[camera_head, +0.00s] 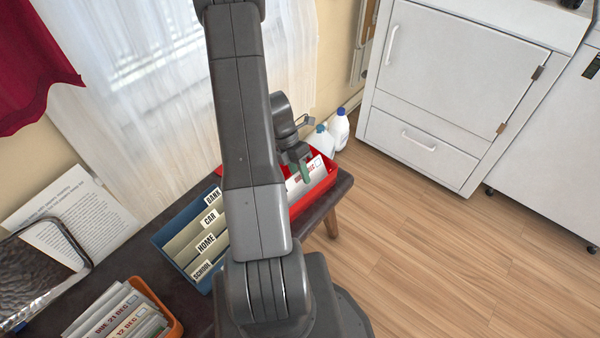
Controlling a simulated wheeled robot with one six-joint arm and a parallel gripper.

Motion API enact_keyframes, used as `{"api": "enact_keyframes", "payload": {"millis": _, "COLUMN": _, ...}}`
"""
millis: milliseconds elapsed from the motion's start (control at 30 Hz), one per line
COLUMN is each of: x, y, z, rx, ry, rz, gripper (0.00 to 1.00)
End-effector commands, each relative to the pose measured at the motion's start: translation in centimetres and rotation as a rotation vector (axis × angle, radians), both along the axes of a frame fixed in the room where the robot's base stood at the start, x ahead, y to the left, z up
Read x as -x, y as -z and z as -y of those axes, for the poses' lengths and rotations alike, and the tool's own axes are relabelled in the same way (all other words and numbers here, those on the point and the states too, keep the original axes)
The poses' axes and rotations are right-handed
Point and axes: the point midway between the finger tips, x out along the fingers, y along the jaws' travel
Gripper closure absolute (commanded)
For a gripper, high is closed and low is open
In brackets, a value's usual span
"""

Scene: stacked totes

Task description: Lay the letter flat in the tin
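A white letter with red "DEC" lettering (315,174) shows in the red tin (327,196), behind the arm on the dark table. It looks face up, but my gripper and arm hide part of it, so I cannot tell if it lies fully flat. My gripper (305,176) points down at the tin, its greenish fingers overlapping the letter's left part. Whether the fingers touch or hold the letter, or how far apart they are, is not clear.
A blue box (165,245) with labelled dividers stands left of the red tin. An orange tray (174,326) holds several letters. A hammered metal container (30,280) and a printed sheet (85,205) are far left. White bottles (339,130) stand behind the tin. The right floor is clear.

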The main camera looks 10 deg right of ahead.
Motion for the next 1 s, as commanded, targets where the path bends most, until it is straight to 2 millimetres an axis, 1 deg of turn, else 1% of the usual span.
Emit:
{"api": "enact_keyframes", "payload": {"millis": 167, "x": -0.9, "y": -2.3, "z": -0.5, "rx": 0.001, "ry": -0.001, "rz": 0.004, "gripper": 0.70}}
{"api": "enact_keyframes", "payload": {"millis": 400, "x": -2.9, "y": -7.4, "z": -1.8, "rx": 0.001, "ry": -0.003, "rz": 0.005, "gripper": 0.70}}
{"api": "enact_keyframes", "payload": {"millis": 500, "x": -3.6, "y": -9.3, "z": -2.3, "rx": 0.000, "ry": -0.001, "rz": 0.004, "gripper": 0.70}}
{"api": "enact_keyframes", "payload": {"millis": 600, "x": -4.2, "y": -10.7, "z": -2.7, "rx": 0.001, "ry": -0.001, "rz": 0.004, "gripper": 0.70}}
{"api": "enact_keyframes", "payload": {"millis": 700, "x": -4.6, "y": -11.7, "z": -2.9, "rx": 0.000, "ry": -0.001, "rz": 0.003, "gripper": 0.70}}
{"api": "enact_keyframes", "payload": {"millis": 800, "x": -4.8, "y": -12.2, "z": -3.1, "rx": 0.000, "ry": 0.000, "rz": 0.001, "gripper": 0.70}}
{"api": "enact_keyframes", "payload": {"millis": 1000, "x": -4.8, "y": -12.4, "z": -3.1, "rx": 0.000, "ry": 0.000, "rz": 0.000, "gripper": 0.70}}
